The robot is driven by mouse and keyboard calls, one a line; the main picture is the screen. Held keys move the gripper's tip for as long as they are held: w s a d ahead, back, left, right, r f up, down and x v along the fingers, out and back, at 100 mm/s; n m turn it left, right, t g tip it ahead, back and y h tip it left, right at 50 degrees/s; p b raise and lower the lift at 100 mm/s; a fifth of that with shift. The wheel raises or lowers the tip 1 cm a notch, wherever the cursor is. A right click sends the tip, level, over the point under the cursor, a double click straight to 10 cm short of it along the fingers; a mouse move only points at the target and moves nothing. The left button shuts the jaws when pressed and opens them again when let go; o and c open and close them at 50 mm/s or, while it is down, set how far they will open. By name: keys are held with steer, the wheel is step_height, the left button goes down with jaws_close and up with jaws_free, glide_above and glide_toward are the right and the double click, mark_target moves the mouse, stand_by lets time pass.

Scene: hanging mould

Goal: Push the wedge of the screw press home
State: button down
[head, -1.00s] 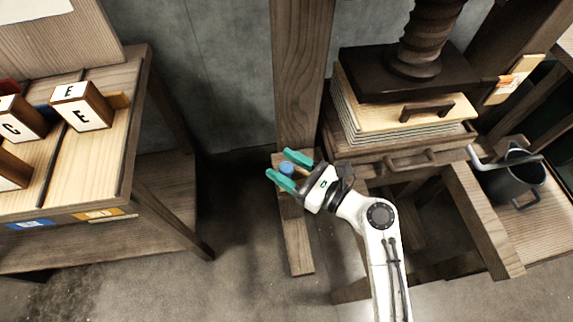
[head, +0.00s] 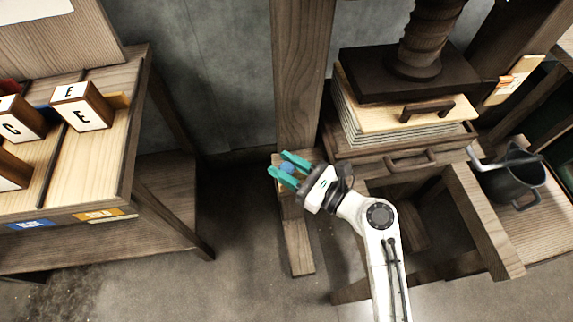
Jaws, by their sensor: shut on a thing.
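The screw press stands at the right, with its dark screw (head: 420,40) above a dark pressing block (head: 365,75). A wooden upright post (head: 302,75) of the press stands left of the block. At the post's foot is a small blue-ended piece (head: 287,167), which looks like the wedge; most of it is hidden by my fingers. My gripper (head: 289,168) has its teal fingers either side of this piece and is shut on it. How deep the wedge sits cannot be told.
Under the block lie a light handled board (head: 385,105) and a stack of sheets. A dark mug (head: 508,178) stands on a shelf at the right. A table with letter blocks (head: 82,106) is at the left. The floor between is clear.

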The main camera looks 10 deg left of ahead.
steer(key=d, duration=0.2)
steer(key=w+d+p, duration=0.1)
steer(key=d, duration=0.1)
steer(key=w+d+p, duration=0.1)
steer(key=d, duration=0.1)
steer(key=shift+d, duration=0.3)
steer(key=shift+r, duration=0.1)
steer(key=c, duration=0.8)
jaws_free()
steer(key=shift+d, duration=0.15)
steer(key=shift+c, duration=0.2)
steer(key=v, duration=1)
steer(key=shift+s+d+p, duration=0.15)
steer(key=shift+d+p, duration=0.15)
steer(key=shift+d, duration=0.05)
